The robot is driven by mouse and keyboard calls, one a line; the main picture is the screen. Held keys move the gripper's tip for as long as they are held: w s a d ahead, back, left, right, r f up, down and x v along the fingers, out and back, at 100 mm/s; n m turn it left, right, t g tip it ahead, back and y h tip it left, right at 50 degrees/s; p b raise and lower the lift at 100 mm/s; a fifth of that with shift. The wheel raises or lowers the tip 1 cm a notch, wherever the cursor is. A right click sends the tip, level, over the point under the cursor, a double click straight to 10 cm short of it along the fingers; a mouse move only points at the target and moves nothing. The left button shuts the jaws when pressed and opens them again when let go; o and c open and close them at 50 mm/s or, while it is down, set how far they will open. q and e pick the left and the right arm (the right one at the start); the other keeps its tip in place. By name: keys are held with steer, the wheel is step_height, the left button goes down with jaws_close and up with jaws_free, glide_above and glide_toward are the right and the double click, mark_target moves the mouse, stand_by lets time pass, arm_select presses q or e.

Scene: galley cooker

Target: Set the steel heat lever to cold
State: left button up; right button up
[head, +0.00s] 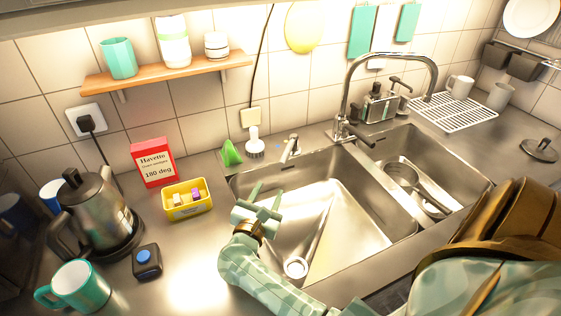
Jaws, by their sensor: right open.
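A small steel lever (289,150) stands on the back rim of the sink, left of the tall curved tap (349,95). I take it to be the heat lever. Its bar points toward the front and slightly left in the head view. A tiny blue mark (278,146) shows just left of it; I cannot read its setting for sure. My right gripper (264,197) is open and empty over the left side of the left basin (345,210). It is in front of the lever and to its left, apart from it. My left gripper is not in view.
A yellow tub (187,206), a red box (153,163), a green wedge (230,154) and a white brush (255,146) stand left of the lever. The kettle (90,210) and green mug (75,287) are farther left. A pan (402,178) lies in the right basin.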

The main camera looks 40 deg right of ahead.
mark_target(283, 157)
steer(key=x, duration=1.4)
steer(key=shift+w+r+b, duration=0.1)
steer(key=shift+b, duration=0.2)
steer(key=shift+c, duration=0.3)
jaws_close()
